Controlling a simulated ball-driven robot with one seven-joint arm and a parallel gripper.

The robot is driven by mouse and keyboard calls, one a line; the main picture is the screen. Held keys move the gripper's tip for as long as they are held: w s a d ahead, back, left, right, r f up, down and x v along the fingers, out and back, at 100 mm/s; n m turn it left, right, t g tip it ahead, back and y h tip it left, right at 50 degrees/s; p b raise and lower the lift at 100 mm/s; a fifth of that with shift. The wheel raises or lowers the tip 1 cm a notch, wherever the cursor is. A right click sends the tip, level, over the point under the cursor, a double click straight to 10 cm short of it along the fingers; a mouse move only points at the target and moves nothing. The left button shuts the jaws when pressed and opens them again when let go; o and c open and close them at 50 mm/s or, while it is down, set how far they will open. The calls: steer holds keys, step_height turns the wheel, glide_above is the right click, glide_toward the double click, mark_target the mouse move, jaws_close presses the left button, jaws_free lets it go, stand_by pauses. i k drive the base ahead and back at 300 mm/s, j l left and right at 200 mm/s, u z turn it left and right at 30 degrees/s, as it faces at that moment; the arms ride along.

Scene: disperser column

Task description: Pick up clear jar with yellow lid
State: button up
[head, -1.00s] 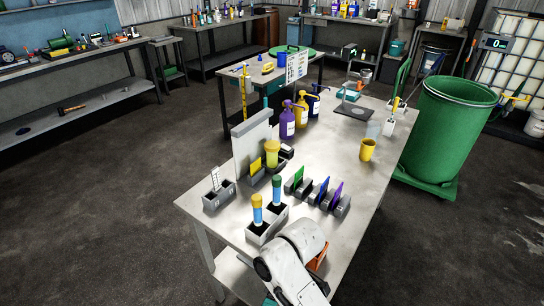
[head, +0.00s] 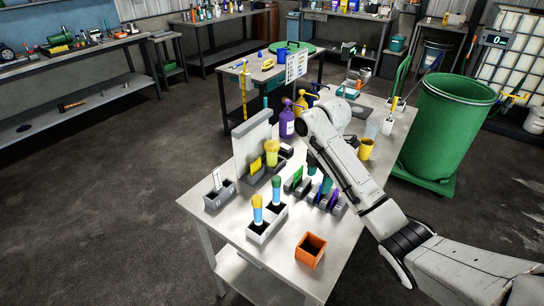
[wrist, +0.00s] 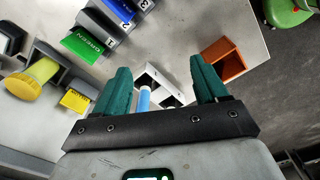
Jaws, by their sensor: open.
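A jar with a yellow lid and a yellowish, see-through body (head: 272,152) stands on the left part of the workbench in the head view, beside a grey upright panel. In the wrist view the yellow-lidded jar (wrist: 36,78) is at the far left, outside my fingers. My gripper (head: 318,176) hangs over the bench to the right of the jar, near the row of coloured cards, partly hidden by my arm. In the wrist view my gripper (wrist: 158,66) has its two teal fingers wide apart with nothing held between them.
Card holders with a green card (wrist: 82,44) and a yellow card (wrist: 74,100) are close to the jar. A purple bottle (head: 287,122) stands behind.

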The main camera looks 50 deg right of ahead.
mark_target(271, 158)
steer(key=i+l, duration=0.2)
steer(key=i, duration=0.3)
steer(key=i+l, duration=0.2)
steer(key=i, duration=0.25)
